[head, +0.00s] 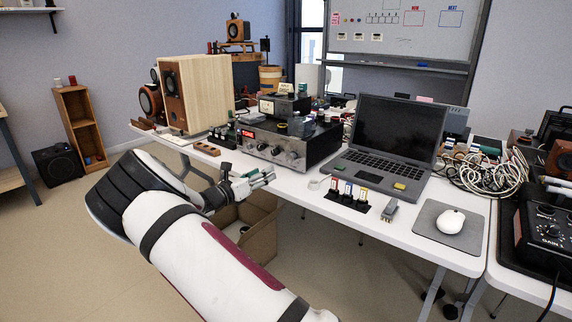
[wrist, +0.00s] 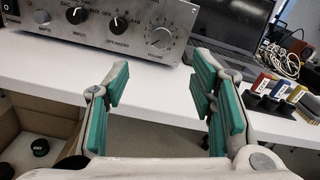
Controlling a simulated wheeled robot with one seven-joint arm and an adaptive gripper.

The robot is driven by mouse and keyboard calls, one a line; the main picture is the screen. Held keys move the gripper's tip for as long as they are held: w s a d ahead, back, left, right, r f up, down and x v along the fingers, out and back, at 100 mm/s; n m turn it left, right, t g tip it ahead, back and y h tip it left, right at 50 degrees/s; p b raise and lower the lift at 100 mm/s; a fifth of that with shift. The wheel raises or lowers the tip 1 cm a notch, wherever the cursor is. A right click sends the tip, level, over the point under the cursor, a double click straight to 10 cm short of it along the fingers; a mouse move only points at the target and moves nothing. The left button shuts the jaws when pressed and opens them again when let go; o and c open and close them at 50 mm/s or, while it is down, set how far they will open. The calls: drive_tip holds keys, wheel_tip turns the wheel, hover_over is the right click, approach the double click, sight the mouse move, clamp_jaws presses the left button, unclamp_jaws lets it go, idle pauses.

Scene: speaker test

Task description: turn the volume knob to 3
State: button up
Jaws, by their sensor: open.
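The volume knob (wrist: 160,38) is the rightmost dial on the silver front panel of an amplifier (wrist: 105,50) in the wrist view. A ring of scale marks surrounds it; I cannot read its setting. In the head view the amplifier (head: 322,146) stands on the white table, with a red display at the left of its front. My gripper (wrist: 160,88) is open and empty, with green-padded fingers. It is apart from the knob, in front of the table edge. In the head view my gripper (head: 262,179) is below and in front of the amplifier panel.
A laptop (head: 395,135) stands right of the amplifier. Small coloured-top items (head: 348,197) lie near the table's front edge. A cardboard box (head: 250,228) is below the table. A wooden speaker (head: 195,95) stands to the left. The table strip before the panel is mostly clear.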

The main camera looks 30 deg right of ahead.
sight(289, 158)
drive_tip(key=b+x, duration=0.3)
drive_tip(key=x, duration=1)
drive_tip(key=shift+d, duration=0.2)
drive_tip(key=c, duration=1.1)
